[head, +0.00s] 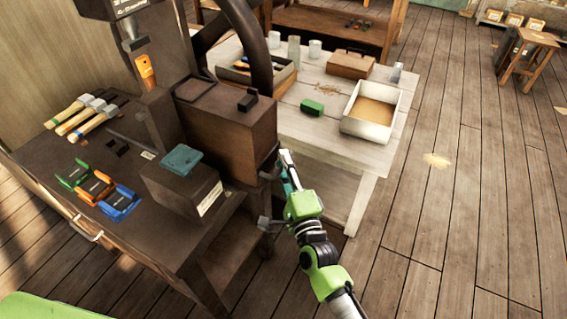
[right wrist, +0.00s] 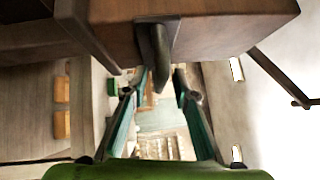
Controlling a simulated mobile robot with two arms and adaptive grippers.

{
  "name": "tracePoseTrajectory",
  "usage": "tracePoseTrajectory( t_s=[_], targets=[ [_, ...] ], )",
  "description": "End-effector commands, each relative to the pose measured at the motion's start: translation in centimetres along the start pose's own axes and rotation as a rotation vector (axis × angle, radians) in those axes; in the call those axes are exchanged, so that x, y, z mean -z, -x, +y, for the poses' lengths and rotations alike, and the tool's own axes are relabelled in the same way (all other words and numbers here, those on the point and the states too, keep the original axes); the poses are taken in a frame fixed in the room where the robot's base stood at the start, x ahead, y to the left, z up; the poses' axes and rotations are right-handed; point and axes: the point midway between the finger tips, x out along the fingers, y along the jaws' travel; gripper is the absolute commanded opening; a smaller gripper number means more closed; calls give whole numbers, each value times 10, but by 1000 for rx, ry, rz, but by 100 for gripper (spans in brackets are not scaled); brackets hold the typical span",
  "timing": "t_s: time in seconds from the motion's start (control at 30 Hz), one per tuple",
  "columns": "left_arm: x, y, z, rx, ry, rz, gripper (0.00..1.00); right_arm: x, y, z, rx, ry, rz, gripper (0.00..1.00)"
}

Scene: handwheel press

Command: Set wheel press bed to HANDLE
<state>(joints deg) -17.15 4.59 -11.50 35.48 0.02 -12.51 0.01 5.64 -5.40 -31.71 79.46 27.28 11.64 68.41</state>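The press has a dark handwheel (head: 268,72), partly cut off at the top of the head view. A brown box-shaped bed (head: 228,130) stands beside it, with a small black block on top. In the right wrist view a brown box (right wrist: 215,35) fills the top. A dark curved handle (right wrist: 158,45) on a plate projects from it. My right gripper (head: 284,165) is at the right side of the bed. In the right wrist view its teal fingers (right wrist: 160,80) are apart, one on each side of the handle, with gaps visible. My left gripper is out of view.
Brushes (head: 88,115), coloured clamp-like pieces (head: 98,192) and a dark box with a teal top (head: 181,180) sit on the dark bench. A pale table (head: 300,135) behind holds a white tray (head: 400,118) and other items.

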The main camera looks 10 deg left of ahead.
Motion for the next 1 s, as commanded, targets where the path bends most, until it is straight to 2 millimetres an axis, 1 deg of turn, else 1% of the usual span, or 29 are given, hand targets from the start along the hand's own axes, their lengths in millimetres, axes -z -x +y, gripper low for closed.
tracePoseTrajectory(
  t_s=[0.17,0.4,0.5,0.6,0.77,1.0],
  targets=[
    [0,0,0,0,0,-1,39,0,27,2,-4,-1,0,26],
    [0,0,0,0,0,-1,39,0,79,2,-4,0,-1,26],
    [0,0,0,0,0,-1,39,0,96,1,-4,-1,-1,26],
    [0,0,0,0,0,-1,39,0,108,2,-4,-1,-1,26],
    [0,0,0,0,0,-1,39,0,116,0,-1,-1,-1,26],
    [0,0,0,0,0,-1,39,0,117,0,-1,-1,-1,26]
  ],
)
